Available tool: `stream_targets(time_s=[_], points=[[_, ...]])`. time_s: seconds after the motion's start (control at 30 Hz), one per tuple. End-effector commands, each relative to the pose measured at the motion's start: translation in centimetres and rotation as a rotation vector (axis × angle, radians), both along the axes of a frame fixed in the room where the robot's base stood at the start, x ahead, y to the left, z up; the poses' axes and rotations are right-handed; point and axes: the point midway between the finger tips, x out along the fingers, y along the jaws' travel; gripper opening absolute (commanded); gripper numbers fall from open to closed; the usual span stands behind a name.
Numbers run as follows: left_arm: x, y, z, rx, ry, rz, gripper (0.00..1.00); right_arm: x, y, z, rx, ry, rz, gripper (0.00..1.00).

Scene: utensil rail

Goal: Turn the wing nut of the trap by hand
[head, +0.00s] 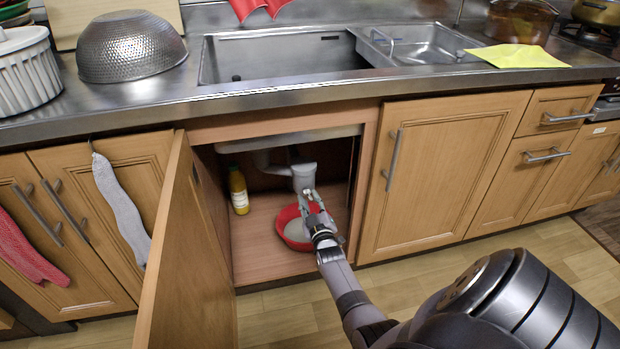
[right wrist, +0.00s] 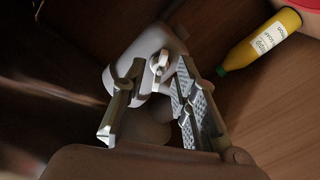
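The pale grey trap (head: 303,172) hangs under the sink inside the open cabinet. In the right wrist view the trap (right wrist: 148,42) shows close up, with a small shiny wing nut (right wrist: 160,62) on its side. My right gripper (head: 311,203) reaches into the cabinet at the trap's lower end. In the right wrist view the right gripper (right wrist: 155,112) is open, with one finger on each side of the picture's middle. The wing nut lies just beyond the gap between the fingertips; I see no contact with it. In the head view the wing nut is too small to make out. My left gripper is out of view.
A red basin (head: 285,236) stands on the cabinet floor below the trap. A yellow bottle (head: 238,190) stands at the back left; it also shows in the right wrist view (right wrist: 264,40). The open cabinet door (head: 183,265) juts out left of my right arm.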

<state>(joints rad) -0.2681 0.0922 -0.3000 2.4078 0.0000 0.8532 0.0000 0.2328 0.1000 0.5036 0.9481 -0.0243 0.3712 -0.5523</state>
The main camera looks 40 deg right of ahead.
Motion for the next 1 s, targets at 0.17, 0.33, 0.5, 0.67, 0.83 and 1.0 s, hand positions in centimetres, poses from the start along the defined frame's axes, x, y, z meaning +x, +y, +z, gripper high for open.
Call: stream_targets(time_s=[0.17,0.33,0.5,0.67,0.83,1.0], points=[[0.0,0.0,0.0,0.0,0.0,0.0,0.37,0.0,0.0,0.0,0.0,0.0,0.0,0.28],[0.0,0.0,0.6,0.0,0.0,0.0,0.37,-0.4,0.3,0.2,-0.001,0.001,0.001,0.28],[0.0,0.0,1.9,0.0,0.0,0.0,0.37,-1.9,1.1,0.3,0.001,0.001,0.0,0.28],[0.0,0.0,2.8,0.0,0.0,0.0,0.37,-3.4,1.9,0.2,0.0,0.002,0.0,0.28],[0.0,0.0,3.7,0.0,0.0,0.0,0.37,-4.7,2.6,0.2,-0.001,0.001,0.001,0.28],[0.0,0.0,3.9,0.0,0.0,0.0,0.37,-5.3,2.9,0.1,-0.001,0.0,0.0,0.28]])
